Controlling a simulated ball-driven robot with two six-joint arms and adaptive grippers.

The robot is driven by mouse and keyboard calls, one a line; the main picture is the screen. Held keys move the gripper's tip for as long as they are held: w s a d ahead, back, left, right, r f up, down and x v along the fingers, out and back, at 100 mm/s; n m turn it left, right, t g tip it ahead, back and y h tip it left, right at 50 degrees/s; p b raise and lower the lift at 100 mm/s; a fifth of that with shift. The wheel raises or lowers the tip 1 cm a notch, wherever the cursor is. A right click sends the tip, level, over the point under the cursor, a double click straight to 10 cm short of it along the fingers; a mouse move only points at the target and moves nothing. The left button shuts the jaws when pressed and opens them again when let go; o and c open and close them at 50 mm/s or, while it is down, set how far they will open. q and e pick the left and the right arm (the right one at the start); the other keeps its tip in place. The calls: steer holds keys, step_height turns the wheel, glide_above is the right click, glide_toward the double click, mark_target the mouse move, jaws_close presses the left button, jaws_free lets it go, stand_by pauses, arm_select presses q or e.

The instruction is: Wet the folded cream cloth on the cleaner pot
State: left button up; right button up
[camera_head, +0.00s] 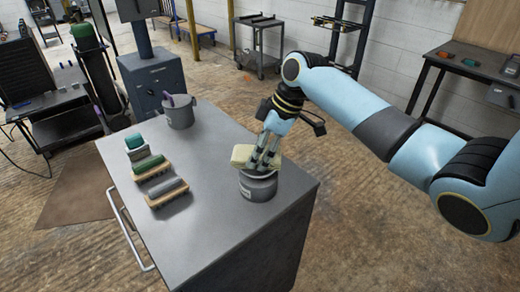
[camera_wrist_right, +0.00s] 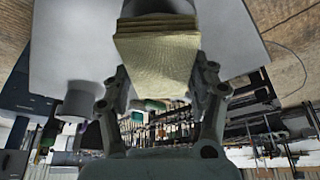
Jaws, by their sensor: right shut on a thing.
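The folded cream cloth (camera_head: 242,155) is held in my right gripper (camera_head: 266,158), right over the grey cleaner pot (camera_head: 258,187) near the bench's right edge. In the right wrist view the cloth (camera_wrist_right: 158,50) sits between the two fingers of the gripper (camera_wrist_right: 165,85), with the pot's rim (camera_wrist_right: 158,6) just beyond it. The cloth hides most of the pot's mouth, so I cannot tell whether it touches what is inside. My left gripper is not in view.
A second grey pot (camera_head: 180,112) with a purple-handled thing in it stands at the bench's back. Green and grey rolls lie on wooden holders (camera_head: 166,192) at the left, with a green-topped block (camera_head: 135,142) behind. The grey bench top (camera_head: 215,220) is clear at the front.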

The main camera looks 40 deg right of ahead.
steer(key=shift+f+b, duration=0.55)
steer(key=shift+f, duration=0.5)
stand_by(0.7)
stand_by(0.5)
step_height(320, 180, up, 7)
steer(key=p, duration=0.7)
steer(key=shift+r, duration=0.1)
stand_by(0.4)
